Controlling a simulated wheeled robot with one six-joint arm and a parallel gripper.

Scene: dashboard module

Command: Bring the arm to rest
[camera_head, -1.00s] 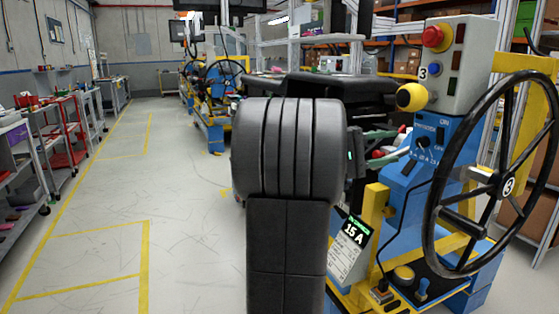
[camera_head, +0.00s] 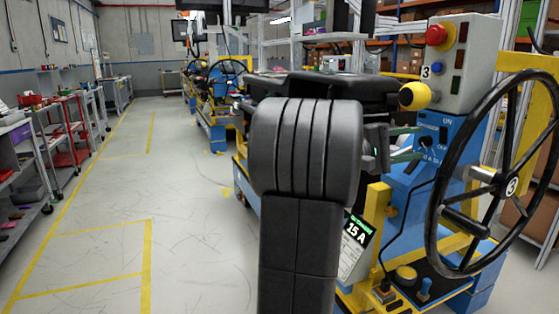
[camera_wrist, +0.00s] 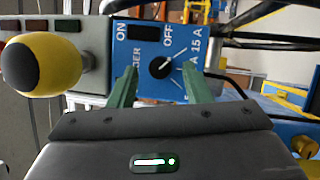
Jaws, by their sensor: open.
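My gripper (camera_head: 412,144) is open and empty, its two green fingers spread before the blue switch panel (camera_head: 432,128) on the right. In the wrist view, the fingers of my gripper (camera_wrist: 156,84) stand on either side below a black rotary knob (camera_wrist: 160,67). No contact with the knob shows. The knob sits on the blue panel (camera_wrist: 142,58) marked ON, OFF and 15 A; its exact setting is unclear. My dark arm fills the middle of the head view, bent rather than folded away, and hides part of the station.
A black steering wheel (camera_head: 447,205) stands right of the panel. A yellow ball knob (camera_head: 413,95) juts out above my gripper, also close at left in the wrist view (camera_wrist: 62,64). A red button (camera_head: 438,35) tops the grey box. Floor at left (camera_head: 105,200) is clear.

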